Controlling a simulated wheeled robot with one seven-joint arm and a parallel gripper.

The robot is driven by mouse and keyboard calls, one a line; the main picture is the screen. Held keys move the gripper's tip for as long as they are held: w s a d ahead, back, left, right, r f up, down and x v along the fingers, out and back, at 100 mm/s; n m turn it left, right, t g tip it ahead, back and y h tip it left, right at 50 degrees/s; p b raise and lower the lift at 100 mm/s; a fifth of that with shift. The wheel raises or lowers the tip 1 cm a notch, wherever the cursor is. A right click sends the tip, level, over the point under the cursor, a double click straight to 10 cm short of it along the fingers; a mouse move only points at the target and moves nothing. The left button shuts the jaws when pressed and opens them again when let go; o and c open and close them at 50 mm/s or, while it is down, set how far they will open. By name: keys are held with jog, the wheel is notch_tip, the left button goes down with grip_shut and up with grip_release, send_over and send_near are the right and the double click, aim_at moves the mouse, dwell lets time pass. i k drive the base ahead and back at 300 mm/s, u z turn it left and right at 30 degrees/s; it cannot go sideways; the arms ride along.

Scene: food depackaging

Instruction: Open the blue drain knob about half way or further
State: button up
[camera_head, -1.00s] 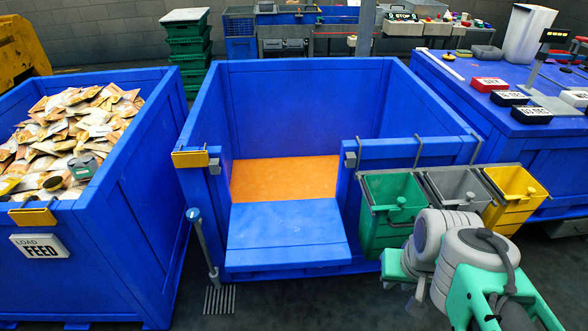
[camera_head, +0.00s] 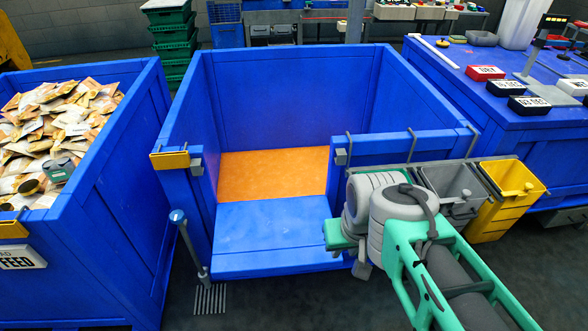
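The blue drain knob (camera_head: 177,216) is a small round blue cap on top of a thin grey post. The post stands on the floor at the front left of the open blue bin, and its foot is beside a floor drain grate (camera_head: 210,299). Nothing touches the knob. I cannot make out how far it is turned. My arm reaches in from the lower right. Its end, with my gripper (camera_head: 362,268), is right of the bin's lowered front flap, well to the right of the knob. The fingers are mostly hidden by my arm links.
The open blue bin (camera_head: 290,70) has an orange floor and a lowered blue flap (camera_head: 270,238) between knob and arm. A feed bin (camera_head: 115,160) with packets stands left. Grey (camera_head: 452,184) and yellow (camera_head: 512,188) bins hang at right. Floor before the flap is clear.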

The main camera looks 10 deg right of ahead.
aim_at(178, 217)
jog(key=k, duration=0.3)
jog(key=u, duration=0.85)
jog(key=i, duration=0.35)
jog(key=u, duration=0.95)
jog(key=i, duration=1.2)
jog(key=u, duration=0.9)
